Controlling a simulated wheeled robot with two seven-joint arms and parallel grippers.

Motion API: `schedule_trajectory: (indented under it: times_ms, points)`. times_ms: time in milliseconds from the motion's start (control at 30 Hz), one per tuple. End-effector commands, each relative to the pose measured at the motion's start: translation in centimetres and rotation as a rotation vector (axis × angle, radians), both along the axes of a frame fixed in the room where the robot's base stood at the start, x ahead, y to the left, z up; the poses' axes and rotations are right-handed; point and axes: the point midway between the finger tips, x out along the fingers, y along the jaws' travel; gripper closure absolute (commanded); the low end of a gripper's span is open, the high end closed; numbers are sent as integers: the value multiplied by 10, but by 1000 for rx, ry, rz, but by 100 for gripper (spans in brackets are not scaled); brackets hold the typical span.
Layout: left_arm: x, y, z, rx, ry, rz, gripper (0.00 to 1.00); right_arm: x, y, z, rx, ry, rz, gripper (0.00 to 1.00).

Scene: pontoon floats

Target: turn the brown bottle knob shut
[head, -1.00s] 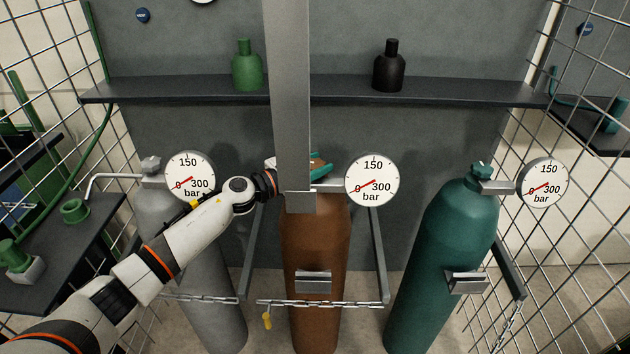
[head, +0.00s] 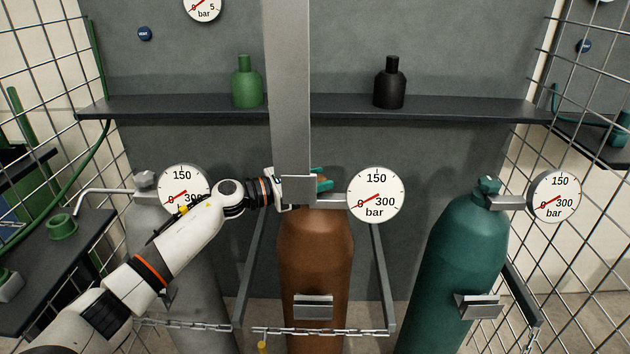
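The brown bottle (head: 316,255) stands upright in the middle. Its gauge (head: 376,195) sits right of the valve, with the needle near 0. The bottle's knob (head: 321,180) is mostly hidden at the valve, behind a grey upright bar and my fingers. My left gripper (head: 323,181) reaches in from the left at knob height. Its teal fingertips show just right of the bar, around or beside the knob. Whether they grip it cannot be told. My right gripper is not in view.
The grey upright bar (head: 290,90) hangs in front of the valve. A grey bottle (head: 150,225) stands left and a teal bottle (head: 455,245) right, each with a gauge. A chain (head: 320,331) crosses in front. A shelf (head: 450,104) runs behind, with mesh at both sides.

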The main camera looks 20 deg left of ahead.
Motion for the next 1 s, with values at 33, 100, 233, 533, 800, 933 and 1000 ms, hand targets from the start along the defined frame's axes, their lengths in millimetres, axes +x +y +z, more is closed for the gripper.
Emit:
schedule_trajectory:
  times_ms: [33, 100, 233, 533, 800, 933, 1000]
  points:
    - [0, 0, 0, 0, 0, 1, 44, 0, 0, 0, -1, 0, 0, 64]
    - [0, 0, 0, 0, 0, 1, 34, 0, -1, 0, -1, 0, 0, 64]
    - [0, 0, 0, 0, 0, 1, 34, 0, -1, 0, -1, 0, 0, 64]
    - [0, 0, 15, 3, -5, 0, 34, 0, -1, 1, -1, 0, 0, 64]
    - [0, 1, 68, 2, -6, 1, 34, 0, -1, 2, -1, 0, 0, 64]
    - [0, 0, 87, 2, -4, 0, 34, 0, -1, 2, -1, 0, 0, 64]
    - [0, 0, 94, 1, -2, 0, 34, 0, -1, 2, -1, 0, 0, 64]
